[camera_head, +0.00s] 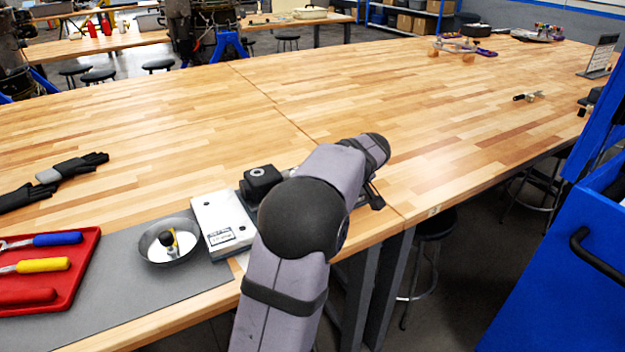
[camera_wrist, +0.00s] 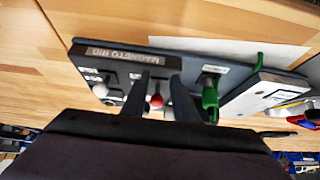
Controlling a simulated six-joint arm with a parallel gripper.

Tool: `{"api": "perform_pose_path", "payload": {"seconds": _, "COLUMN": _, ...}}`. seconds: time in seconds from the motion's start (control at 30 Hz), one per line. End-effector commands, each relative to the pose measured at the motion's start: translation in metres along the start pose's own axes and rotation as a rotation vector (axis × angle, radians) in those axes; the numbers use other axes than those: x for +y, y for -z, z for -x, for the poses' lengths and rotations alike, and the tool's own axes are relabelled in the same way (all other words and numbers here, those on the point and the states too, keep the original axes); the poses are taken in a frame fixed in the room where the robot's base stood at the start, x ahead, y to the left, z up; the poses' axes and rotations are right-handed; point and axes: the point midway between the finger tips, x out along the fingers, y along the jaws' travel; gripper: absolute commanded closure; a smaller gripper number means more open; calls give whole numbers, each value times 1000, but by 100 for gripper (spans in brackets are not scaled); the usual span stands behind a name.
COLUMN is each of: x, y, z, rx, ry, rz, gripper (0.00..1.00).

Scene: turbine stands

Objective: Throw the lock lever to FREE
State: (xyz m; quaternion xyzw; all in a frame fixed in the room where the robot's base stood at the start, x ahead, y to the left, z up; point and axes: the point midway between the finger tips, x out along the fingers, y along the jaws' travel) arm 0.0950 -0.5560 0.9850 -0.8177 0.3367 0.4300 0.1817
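A dark rig (camera_wrist: 84,52) labelled MAGNETO RIG lies under my gripper in the wrist view. It carries a white knob (camera_wrist: 100,90), a red knob (camera_wrist: 156,101) and a green lever (camera_wrist: 209,98). I cannot read which one is the lock lever or its FREE mark. My gripper (camera_wrist: 160,77) is open, its two dark fingers on either side of the red knob in the picture. I cannot tell whether they touch it. In the head view my arm hides most of the rig, and I cannot make out the fingertips.
A pale labelled box (camera_head: 222,222) stands beside a metal bowl (camera_head: 168,250) holding small parts. A black block (camera_head: 260,183) is close to my arm. A red tray (camera_head: 80,275) of screwdrivers and black gloves (camera_head: 60,175) lie left. The table's middle is clear.

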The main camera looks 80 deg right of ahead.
Motion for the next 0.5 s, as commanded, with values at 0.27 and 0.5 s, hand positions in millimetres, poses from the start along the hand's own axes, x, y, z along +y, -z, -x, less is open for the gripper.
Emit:
{"api": "perform_pose_path", "payload": {"seconds": 0.27, "x": 0, "y": 12, "z": 17, "rx": 1, "ry": -2, "rz": 1, "gripper": 74}}
{"api": "perform_pose_path", "payload": {"seconds": 0.5, "x": 0, "y": 21, "z": 31, "rx": 1, "ry": -2, "rz": 1, "gripper": 74}}
